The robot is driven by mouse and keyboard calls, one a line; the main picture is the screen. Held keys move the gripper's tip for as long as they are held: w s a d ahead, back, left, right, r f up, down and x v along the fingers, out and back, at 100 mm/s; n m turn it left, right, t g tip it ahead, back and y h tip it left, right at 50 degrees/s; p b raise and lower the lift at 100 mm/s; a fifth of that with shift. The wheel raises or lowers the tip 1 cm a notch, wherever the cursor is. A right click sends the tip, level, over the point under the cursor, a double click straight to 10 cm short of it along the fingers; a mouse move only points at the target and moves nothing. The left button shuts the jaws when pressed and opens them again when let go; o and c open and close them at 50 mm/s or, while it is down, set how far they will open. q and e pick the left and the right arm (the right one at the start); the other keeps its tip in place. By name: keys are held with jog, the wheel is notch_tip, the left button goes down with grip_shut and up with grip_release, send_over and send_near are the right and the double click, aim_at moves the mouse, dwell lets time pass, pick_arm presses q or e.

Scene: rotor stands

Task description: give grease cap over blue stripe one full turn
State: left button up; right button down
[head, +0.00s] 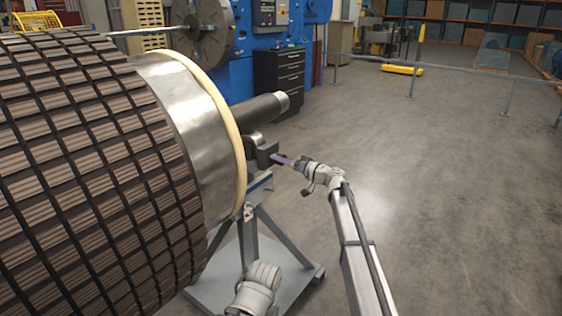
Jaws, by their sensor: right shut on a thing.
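My right gripper (277,158) reaches in from the lower right, with its narrow purplish fingers against a dark block (265,150) on the rotor stand. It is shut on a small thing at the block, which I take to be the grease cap. The cap is too small and too covered by the fingers to make out, so its turn angle cannot be read. A bluish stripe (261,182) shows on the stand just below the block. A pale grey link of my own shows at the bottom middle, but no left gripper fingers are in view.
The large rotor (95,170) with its cream ring (238,150) fills the left, and its shaft (262,114) sticks out above the block. The grey stand (290,255) has a wide base on the floor. Open floor (450,200) lies to the right.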

jog(key=shift+c, duration=1.1)
grip_release()
jog(key=v, duration=0.8)
